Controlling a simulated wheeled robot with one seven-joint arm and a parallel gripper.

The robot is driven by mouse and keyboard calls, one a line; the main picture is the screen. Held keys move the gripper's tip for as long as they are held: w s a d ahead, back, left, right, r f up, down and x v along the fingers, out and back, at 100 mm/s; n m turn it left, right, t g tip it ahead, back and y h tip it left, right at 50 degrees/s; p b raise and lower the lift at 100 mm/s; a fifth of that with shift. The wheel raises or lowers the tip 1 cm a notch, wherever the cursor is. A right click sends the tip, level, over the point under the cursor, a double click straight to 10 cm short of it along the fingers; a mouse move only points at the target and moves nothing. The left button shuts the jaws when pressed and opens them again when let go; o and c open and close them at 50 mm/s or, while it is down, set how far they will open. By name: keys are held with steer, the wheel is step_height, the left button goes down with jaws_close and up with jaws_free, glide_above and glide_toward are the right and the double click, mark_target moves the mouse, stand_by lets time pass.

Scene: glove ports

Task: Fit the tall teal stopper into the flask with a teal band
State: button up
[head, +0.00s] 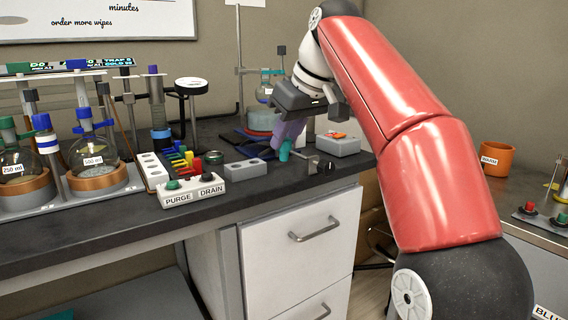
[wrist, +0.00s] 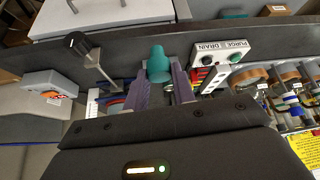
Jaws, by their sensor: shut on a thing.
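My gripper (head: 288,140) is shut on the tall teal stopper (head: 285,150) and holds it over the front part of the dark bench. In the wrist view the stopper (wrist: 158,62) sits between the two purple fingers, its rounded end pointing away from the palm.
A PURGE/DRAIN box (head: 192,190), a grey block with holes (head: 246,168) and a rack of coloured pieces (head: 183,160) lie left of my gripper. A grey box (head: 338,146) is on the right. Larger flasks (head: 95,160) in copper-coloured holders stand far left.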

steer(key=s+d+f+m+h, duration=0.1)
steer(key=d+f+m, duration=0.2)
steer(key=f, duration=1.6)
steer(key=s+d+f+m+t+h, duration=0.1)
steer(key=d+f, duration=0.6)
steer(key=f, duration=1.2)
steer(key=s+d+f+m+h, duration=0.2)
steer(key=s+d+f+m, duration=0.1)
steer(key=f, duration=1.6)
steer(key=shift+d+f+m+t, duration=0.25)
steer(key=shift+d+m+t, duration=0.05)
steer(key=shift+d+m, duration=0.6)
steer(key=shift+d, duration=0.15)
